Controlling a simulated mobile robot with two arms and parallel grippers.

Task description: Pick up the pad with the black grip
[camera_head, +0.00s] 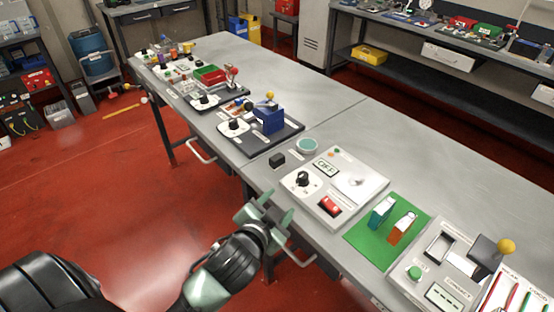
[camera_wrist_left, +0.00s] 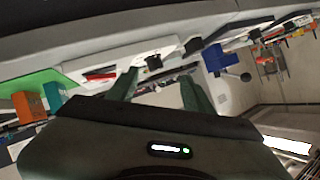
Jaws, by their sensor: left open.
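A small black block (camera_head: 277,160) sits on the grey bench near its front edge, left of the white OFF panel. It is the likeliest pad with the black grip, though I cannot make out a separate pad under it. A dark block in the left wrist view (camera_wrist_left: 193,45) appears to be the same thing. My left gripper (camera_head: 267,212) is open and empty, in front of the bench edge and apart from the block. Its two fingers also show in the left wrist view (camera_wrist_left: 160,88). My right gripper is not in view.
A round teal-topped dish (camera_head: 307,146) lies behind the black block. The white panel (camera_head: 349,202) with a black knob and red switch stands to the right, then a green mat (camera_head: 366,238). A black tray (camera_head: 285,132) with a blue box (camera_head: 269,120) is to the left.

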